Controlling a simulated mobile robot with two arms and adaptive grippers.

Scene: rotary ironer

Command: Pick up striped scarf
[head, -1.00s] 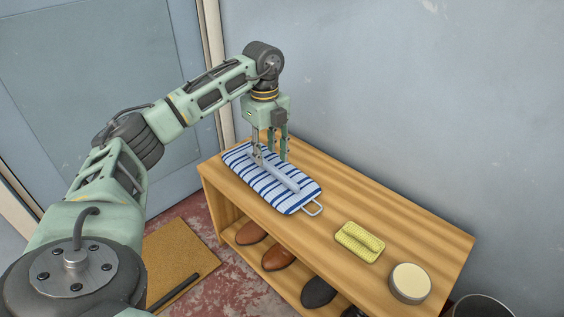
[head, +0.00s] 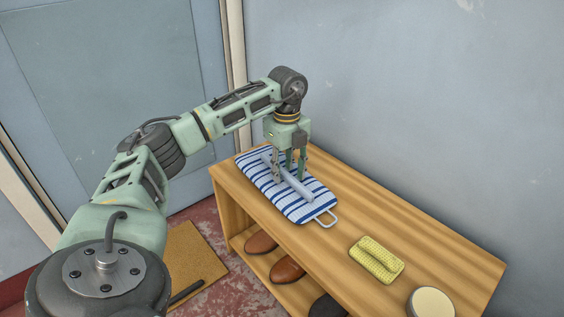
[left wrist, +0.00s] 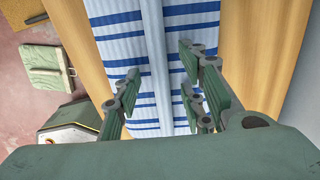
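A flat blue-and-white striped cloth piece (head: 318,207) lies on the wooden bench, with a pale loop at its near end. A narrow pale blue-grey strip (head: 300,191) runs lengthwise along its middle. I cannot tell whether the scarf is this strip or the striped piece under it. My left gripper (head: 289,177) points down over the strip, open. The left wrist view shows its fingers (left wrist: 163,96) apart on either side of the pale strip (left wrist: 155,40), with gaps between, above the striped cloth (left wrist: 117,30). My right gripper is not in view.
On the bench (head: 440,255), a yellow-green textured block (head: 376,260) and a round tin with a cream top (head: 432,303) lie nearer. Shoes (head: 287,270) stand on the shelf below. A wall rises behind; a brown mat (head: 190,258) lies on the floor.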

